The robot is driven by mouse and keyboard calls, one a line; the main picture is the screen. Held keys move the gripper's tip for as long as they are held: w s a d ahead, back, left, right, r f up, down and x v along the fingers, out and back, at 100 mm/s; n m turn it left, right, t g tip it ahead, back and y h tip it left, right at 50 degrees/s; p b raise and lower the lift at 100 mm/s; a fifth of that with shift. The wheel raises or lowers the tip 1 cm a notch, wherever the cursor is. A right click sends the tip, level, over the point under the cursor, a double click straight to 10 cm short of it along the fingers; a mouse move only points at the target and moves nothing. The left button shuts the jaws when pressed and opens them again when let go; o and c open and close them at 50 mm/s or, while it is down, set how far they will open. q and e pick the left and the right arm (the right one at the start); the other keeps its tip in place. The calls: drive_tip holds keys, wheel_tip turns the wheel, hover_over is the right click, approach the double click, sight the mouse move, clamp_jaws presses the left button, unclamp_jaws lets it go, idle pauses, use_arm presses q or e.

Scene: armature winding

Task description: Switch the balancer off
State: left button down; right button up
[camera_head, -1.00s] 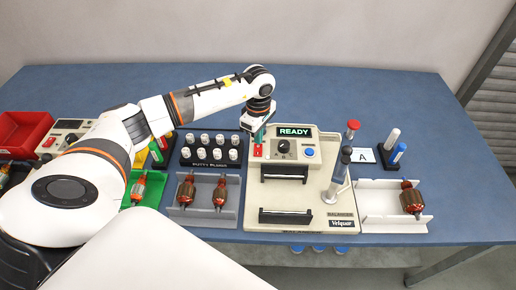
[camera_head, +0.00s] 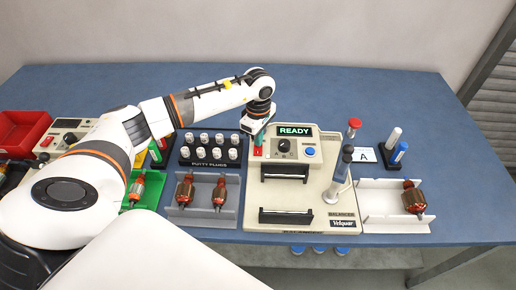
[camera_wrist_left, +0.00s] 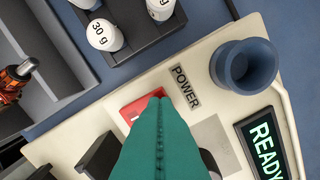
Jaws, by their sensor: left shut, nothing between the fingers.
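The balancer (camera_head: 256,222) is a cream machine at the centre of the bench. Its display (camera_head: 294,131) is lit and reads READY, and also shows at the right of the left wrist view (camera_wrist_left: 266,150). The red power switch (camera_head: 258,152) is at the upper left of its panel. In the left wrist view the switch (camera_wrist_left: 138,107) lies beside the POWER label (camera_wrist_left: 185,86). My left gripper (camera_head: 259,140) is shut and empty, its teal fingertips (camera_wrist_left: 158,103) right over the switch and partly hiding it. I cannot tell whether they touch it. My right gripper is not in view.
The black rack of putty plugs (camera_head: 210,164) stands left of the balancer. A grey tray with two armatures (camera_head: 174,212) sits in front of it. A white tray with an armature (camera_head: 380,226) lies further right.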

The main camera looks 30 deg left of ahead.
use_arm(q)
drive_tip(key=shift+f, duration=0.25)
drive_tip(key=shift+r, duration=0.2)
drive_tip(key=shift+r+p, duration=1.85)
drive_tip(key=shift+r, duration=1.55)
drive_tip(key=shift+f, duration=0.1)
